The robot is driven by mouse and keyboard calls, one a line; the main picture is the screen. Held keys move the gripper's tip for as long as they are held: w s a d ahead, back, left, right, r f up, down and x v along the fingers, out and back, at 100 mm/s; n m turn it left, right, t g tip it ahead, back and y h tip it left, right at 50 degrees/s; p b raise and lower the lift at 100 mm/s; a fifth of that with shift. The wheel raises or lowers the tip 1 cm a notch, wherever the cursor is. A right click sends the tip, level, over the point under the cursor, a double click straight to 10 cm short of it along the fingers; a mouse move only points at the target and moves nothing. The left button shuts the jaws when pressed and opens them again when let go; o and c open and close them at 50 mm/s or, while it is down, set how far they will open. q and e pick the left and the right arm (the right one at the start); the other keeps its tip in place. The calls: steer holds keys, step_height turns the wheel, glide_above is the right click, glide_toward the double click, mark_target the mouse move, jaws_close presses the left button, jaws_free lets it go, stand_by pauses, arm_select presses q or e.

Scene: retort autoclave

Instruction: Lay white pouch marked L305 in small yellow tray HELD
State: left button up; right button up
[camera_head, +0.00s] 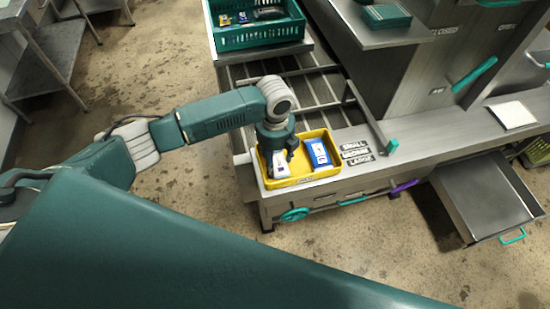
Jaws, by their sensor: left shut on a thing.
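The small yellow tray (303,178) sits on the near end of the metal bench; I cannot read a marking on it. My left gripper (282,165) reaches down over its left part and is shut on a white pouch (280,178). The pouch is inside the tray's outline, partly hidden by the gripper; I cannot tell whether it touches the tray floor. Its mark is too small to read. A blue-and-white pouch (319,153) lies in the right part of the tray. My right gripper is not in view.
A green crate (258,38) with several packs stands at the back. An open metal drawer (484,196) juts out at the right. Turquoise handles (294,214) stick out along the bench front. A metal table stands far left.

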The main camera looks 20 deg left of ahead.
mark_target(275, 162)
arm_select(q)
steer(key=o, duration=1.2)
steer(key=shift+f, duration=0.15)
steer(key=shift+c, duration=0.2)
step_height(275, 162, up, 12)
steer(key=b, duration=0.2)
steer(key=shift+r, duration=0.2)
